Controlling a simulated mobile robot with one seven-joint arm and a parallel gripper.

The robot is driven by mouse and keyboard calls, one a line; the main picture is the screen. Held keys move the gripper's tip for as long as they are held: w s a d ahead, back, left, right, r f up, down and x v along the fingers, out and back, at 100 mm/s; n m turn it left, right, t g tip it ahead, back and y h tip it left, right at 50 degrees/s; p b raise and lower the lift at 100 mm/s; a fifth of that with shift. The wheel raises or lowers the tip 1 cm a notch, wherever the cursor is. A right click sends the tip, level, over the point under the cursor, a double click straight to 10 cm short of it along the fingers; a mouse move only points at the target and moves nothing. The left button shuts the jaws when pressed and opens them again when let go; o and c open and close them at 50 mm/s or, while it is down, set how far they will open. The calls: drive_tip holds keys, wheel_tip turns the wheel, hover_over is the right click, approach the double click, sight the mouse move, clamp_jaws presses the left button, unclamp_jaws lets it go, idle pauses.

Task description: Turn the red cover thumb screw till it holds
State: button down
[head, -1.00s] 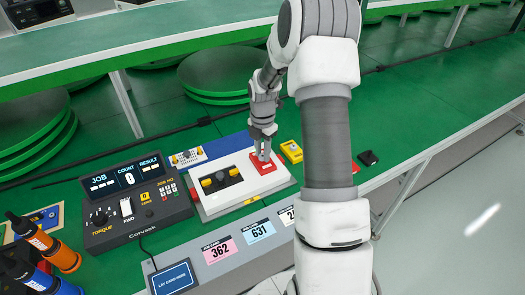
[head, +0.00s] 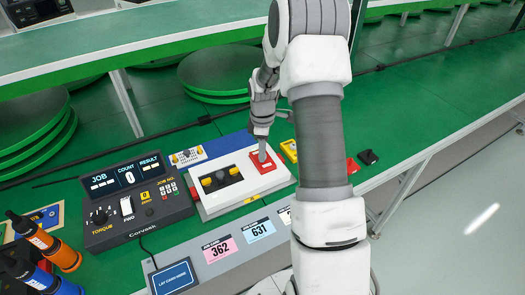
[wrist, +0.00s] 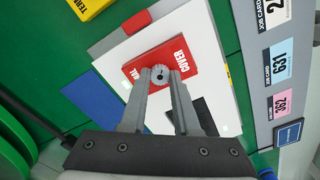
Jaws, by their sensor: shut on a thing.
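The red cover (head: 263,159) lies on the right part of a white block (head: 226,177) on the green bench. In the wrist view the red cover (wrist: 167,61), lettered COVER, shows a grey knurled thumb screw (wrist: 159,72) on it. My gripper (wrist: 160,76) is over the cover with its two fingers closed on the sides of the thumb screw. In the head view my gripper (head: 261,150) points down at the cover, and its fingers hide most of the screw. How tightly the screw sits cannot be seen.
A controller box (head: 136,200) with JOB, COUNT 0 and RESULT displays stands left of the block. A yellow piece (head: 289,150) lies just right of the block. Job cards (head: 220,248) lie in front. Two screwdrivers (head: 50,246) are at the far left.

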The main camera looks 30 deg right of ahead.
drive_tip(key=m, duration=0.4)
drive_tip(key=shift+m, duration=0.4)
drive_tip(key=m, duration=0.3)
drive_tip(key=shift+m, duration=0.3)
drive_tip(key=m, duration=0.4)
drive_tip(key=shift+r, duration=0.1)
drive_tip(key=m, duration=0.4)
drive_tip(key=shift+w, duration=0.1)
drive_tip(key=m, duration=0.5)
drive_tip(key=shift+r+m+p, duration=0.1)
drive_tip(key=shift+m+p, duration=0.2)
drive_tip(key=shift+p, duration=0.1)
drive_tip(key=m+p, duration=0.1)
drive_tip(key=m, duration=0.3)
drive_tip(key=shift+m, duration=0.4)
drive_tip(key=shift+w, duration=0.1)
